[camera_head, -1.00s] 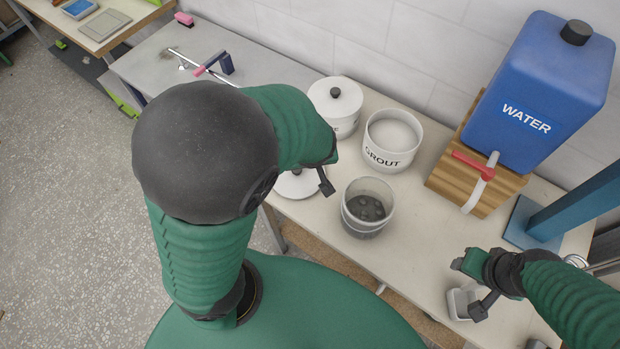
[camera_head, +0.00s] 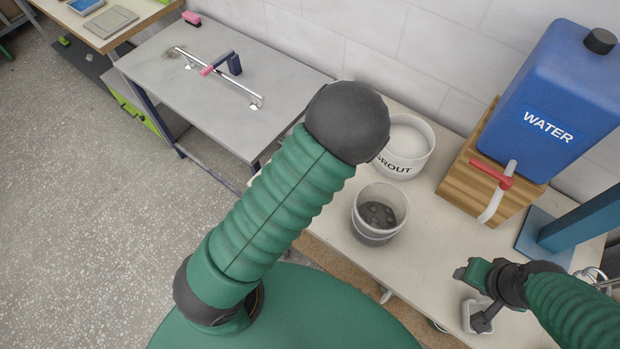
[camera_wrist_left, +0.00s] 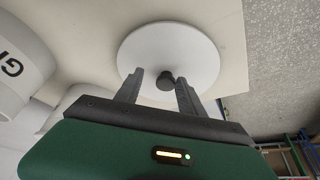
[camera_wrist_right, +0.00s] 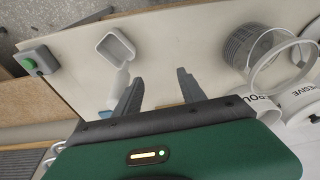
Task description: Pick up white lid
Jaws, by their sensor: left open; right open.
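The white lid (camera_wrist_left: 150,45) is a flat round disc with a dark knob (camera_wrist_left: 166,80), lying on the table in the left wrist view. My left gripper (camera_wrist_left: 160,85) is open. Its two fingers appear on either side of the knob; I cannot tell how high they are above the lid. In the head view my left arm hides both the lid and this gripper. My right gripper (camera_head: 476,286) is open and empty, near a small white square container (camera_head: 476,318) at the table's front right.
The white grout bucket (camera_head: 404,165) stands behind a clear-sided bucket (camera_head: 372,236) with dark contents. A blue water tank (camera_head: 545,100) sits on a wooden stand (camera_head: 463,188) at the back right. A grey table (camera_head: 205,85) adjoins on the left.

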